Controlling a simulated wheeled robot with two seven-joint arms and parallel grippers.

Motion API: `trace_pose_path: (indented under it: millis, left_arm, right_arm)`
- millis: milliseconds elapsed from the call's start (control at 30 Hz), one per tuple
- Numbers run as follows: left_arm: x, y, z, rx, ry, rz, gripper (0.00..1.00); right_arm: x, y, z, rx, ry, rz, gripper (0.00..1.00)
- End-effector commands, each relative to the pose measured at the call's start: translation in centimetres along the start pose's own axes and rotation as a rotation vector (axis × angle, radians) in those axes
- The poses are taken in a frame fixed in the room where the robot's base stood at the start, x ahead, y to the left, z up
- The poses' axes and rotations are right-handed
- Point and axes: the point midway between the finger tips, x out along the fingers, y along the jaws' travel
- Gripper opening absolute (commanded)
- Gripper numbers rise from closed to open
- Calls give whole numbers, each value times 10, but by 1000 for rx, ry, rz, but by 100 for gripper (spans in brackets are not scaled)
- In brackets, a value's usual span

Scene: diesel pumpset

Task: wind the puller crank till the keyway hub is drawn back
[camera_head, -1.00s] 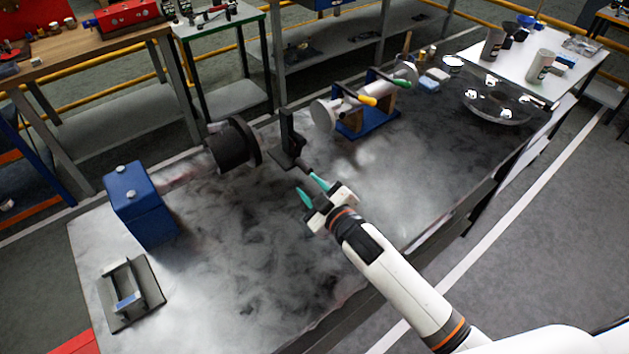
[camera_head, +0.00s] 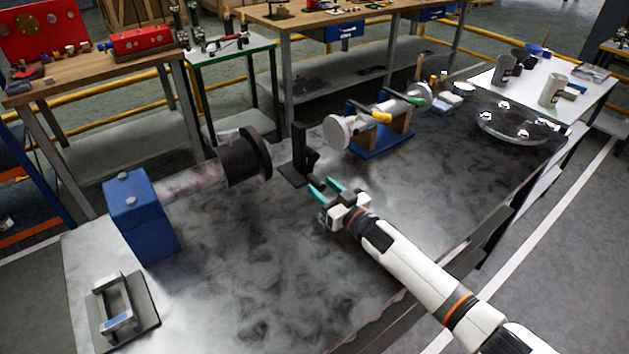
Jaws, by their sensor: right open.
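The black puller (camera_head: 299,148) stands upright on the dark table, with its short dark crank (camera_head: 312,159) on the side toward my right gripper. The keyway hub seems to be the thick dark round piece (camera_head: 240,160) left of the puller, on a pale shaft (camera_head: 190,183) running to a blue block (camera_head: 140,218). My right gripper (camera_head: 326,187) is open, its two teal fingers pointing at the crank's near end. A dark end shows close to or between the fingertips; I cannot tell whether they touch it. My left gripper is out of view.
A blue stand (camera_head: 380,142) with a pale cylinder and yellow and green handles is right behind the puller. A grey plate with a handle (camera_head: 118,308) lies front left. A glass dish (camera_head: 515,125) sits far right. The table's front middle is clear.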

Motion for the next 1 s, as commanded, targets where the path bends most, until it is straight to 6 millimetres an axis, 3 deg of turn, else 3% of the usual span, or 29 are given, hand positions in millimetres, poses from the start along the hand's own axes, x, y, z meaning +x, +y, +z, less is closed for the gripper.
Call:
trace_pose_path:
  millis: [100, 300, 733, 1000]
  left_arm:
    - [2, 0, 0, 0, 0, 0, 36]
    - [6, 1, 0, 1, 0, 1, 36]
    - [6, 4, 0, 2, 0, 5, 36]
    - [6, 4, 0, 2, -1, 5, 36]
  right_arm:
    - [21, 1, 1, -1, -1, 0, 44]
    - [40, 0, -1, -1, 0, -1, 44]
    - [47, 0, 0, -2, 1, 0, 44]
    - [47, 0, -1, -1, 1, -1, 0]
